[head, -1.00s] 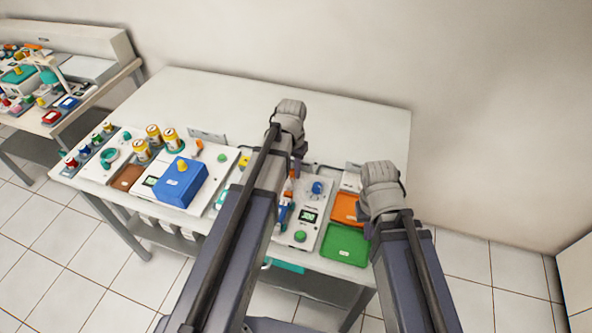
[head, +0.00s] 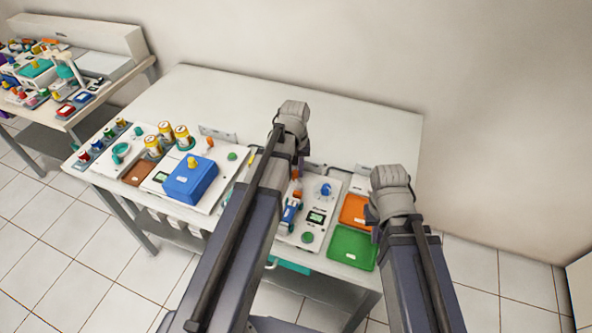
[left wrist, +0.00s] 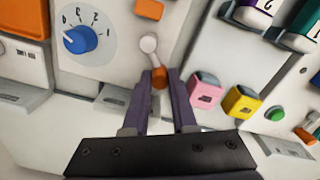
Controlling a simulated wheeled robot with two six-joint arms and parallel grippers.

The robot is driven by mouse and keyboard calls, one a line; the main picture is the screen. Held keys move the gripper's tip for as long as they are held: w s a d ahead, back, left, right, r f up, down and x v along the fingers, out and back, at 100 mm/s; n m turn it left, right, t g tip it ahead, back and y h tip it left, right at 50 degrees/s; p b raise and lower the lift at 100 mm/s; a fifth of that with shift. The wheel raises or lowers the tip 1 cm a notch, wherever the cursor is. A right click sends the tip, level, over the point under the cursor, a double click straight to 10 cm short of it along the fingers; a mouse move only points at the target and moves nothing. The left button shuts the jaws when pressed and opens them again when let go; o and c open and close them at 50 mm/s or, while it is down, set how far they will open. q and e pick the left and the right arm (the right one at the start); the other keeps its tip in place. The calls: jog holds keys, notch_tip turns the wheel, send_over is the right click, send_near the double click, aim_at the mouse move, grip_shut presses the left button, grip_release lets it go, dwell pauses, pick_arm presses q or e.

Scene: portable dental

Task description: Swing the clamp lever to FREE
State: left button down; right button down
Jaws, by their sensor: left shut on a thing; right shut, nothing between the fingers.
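The clamp lever (left wrist: 148,44) shows in the left wrist view as a pale round knob on a short stem, with an orange part (left wrist: 160,77) at its lower end. My left gripper (left wrist: 160,80) is shut on that orange part, one dark finger on each side. The lever leans slightly in this view; no FREE mark is readable. In the head view my left arm hides the lever and the left fingertips. My right gripper (head: 392,192) hangs shut above the right end of the table, beside the trays; its fingertips are hidden.
A blue dial (left wrist: 79,38) is left of the lever; pink (left wrist: 205,90) and yellow (left wrist: 242,101) blocks are right of it. In the head view a green tray (head: 345,250), orange tray (head: 356,210) and blue box (head: 190,180) stand on the table. Its back is clear.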

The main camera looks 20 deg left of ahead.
aim_at(295, 172)
pick_arm(q)
jog(key=shift+s, duration=0.1)
jog(key=c, duration=0.7)
grip_release()
jog(key=shift+r, duration=0.1)
notch_tip(295, 172, up, 8)
jog(key=p, duration=0.8)
pick_arm(e)
notch_tip(295, 172, up, 8)
pick_arm(q)
jog(key=shift+f, duration=0.2)
pick_arm(e)
jog(key=shift+f, duration=0.15)
